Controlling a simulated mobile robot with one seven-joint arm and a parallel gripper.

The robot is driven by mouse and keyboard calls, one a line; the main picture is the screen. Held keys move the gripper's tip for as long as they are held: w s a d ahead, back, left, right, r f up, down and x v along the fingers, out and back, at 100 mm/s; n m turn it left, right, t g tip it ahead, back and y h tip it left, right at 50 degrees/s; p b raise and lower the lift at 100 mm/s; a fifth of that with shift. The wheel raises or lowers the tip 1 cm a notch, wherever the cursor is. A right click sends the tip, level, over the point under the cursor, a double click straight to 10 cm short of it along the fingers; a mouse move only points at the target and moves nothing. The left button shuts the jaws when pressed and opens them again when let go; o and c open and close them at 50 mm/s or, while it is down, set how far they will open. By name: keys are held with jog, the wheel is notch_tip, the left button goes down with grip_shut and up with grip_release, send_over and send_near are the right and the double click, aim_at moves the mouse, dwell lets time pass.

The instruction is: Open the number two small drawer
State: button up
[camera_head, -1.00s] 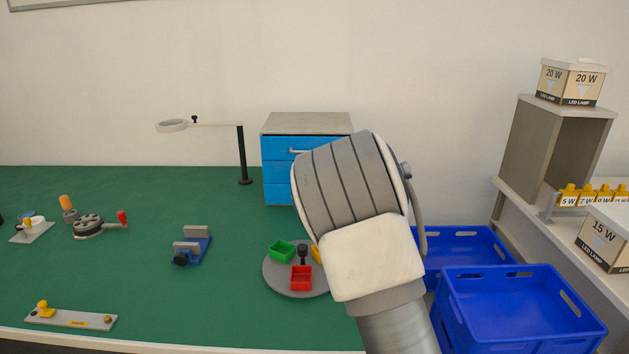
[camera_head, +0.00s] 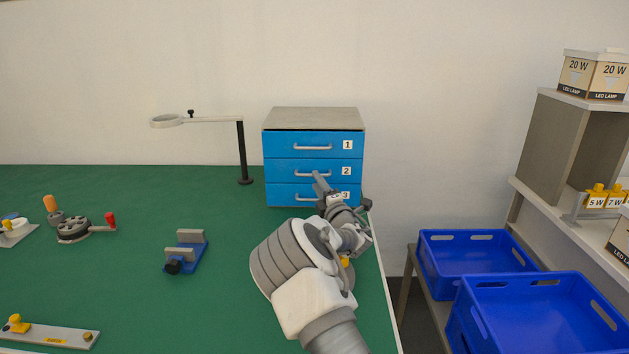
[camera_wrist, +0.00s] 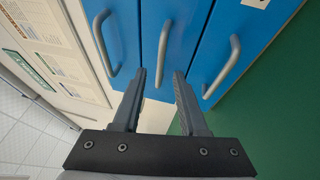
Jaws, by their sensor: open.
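A blue three-drawer cabinet (camera_head: 314,115) with a grey top stands at the back right of the green bench. All three drawers look shut. The number two drawer (camera_head: 280,168) is the middle one, with a grey bar handle (camera_head: 303,173), partly covered by my gripper. My gripper (camera_head: 322,184) is in front of the number two and three drawers. In the wrist view the drawers appear side by side. The middle handle (camera_wrist: 163,52) is just beyond and between the fingertips of my open gripper (camera_wrist: 160,76). Whether they touch is unclear.
A magnifier stand (camera_head: 242,150) is left of the cabinet. A small blue vise (camera_head: 186,255) and a hand-crank device (camera_head: 75,230) lie farther left. Blue crates (camera_head: 535,315) are right of the bench.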

aim_at(314, 159)
jog(key=shift+x, duration=1.55)
grip_shut()
dwell(0.4)
